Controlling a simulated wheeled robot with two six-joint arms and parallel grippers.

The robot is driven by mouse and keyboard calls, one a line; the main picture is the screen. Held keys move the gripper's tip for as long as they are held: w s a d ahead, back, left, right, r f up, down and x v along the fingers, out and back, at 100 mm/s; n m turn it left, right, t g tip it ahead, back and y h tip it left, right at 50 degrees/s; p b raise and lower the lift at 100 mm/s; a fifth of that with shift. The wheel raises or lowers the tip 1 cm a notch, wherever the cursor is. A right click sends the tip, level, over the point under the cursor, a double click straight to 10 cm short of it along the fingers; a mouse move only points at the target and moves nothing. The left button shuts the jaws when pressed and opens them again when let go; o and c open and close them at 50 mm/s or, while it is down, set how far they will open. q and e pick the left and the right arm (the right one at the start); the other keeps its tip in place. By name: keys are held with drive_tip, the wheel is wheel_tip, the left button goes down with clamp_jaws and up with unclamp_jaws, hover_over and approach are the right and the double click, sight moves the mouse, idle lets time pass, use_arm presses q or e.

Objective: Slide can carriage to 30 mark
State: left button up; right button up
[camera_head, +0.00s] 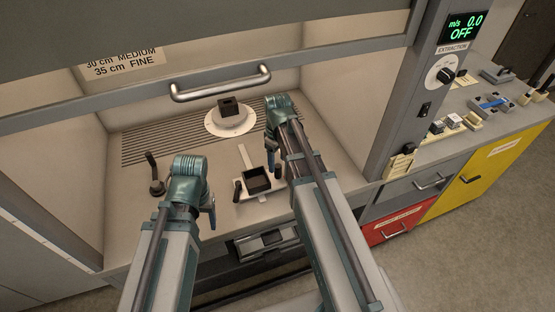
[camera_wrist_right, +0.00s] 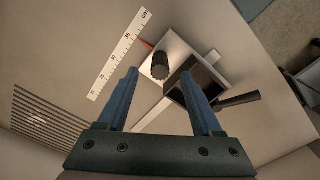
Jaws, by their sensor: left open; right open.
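The can carriage (camera_head: 248,197), a pale plate with a square black open-topped holder (camera_head: 257,179), sits at the front of the hood floor. In the right wrist view the carriage (camera_wrist_right: 175,47) has a ribbed black knob (camera_wrist_right: 160,66), a black handle (camera_wrist_right: 237,100) and a thin red pointer beside a white cm scale (camera_wrist_right: 119,54). The pointer lies near the scale's 35 end; its exact reading is unclear. My right gripper (camera_wrist_right: 160,76) is open, its blue fingers framing the knob in view; no contact is visible. My left gripper (camera_head: 210,213) is open, left of the carriage.
A round white base (camera_head: 229,124) with a dark block (camera_head: 228,107) stands behind the carriage. A black lever (camera_head: 154,176) stands at the left. The raised sash with its handle (camera_head: 221,82) hangs above. Hood floor between lever and carriage is partly clear.

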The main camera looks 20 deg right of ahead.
sight(278, 165)
use_arm(q)
wheel_tip(278, 165, down, 4)
drive_tip(key=b, duration=0.3)
drive_tip(key=shift+f, duration=0.1)
use_arm(e)
wheel_tip(278, 165, down, 4)
drive_tip(key=shift+f, duration=0.1)
clamp_jaws()
idle(0.9)
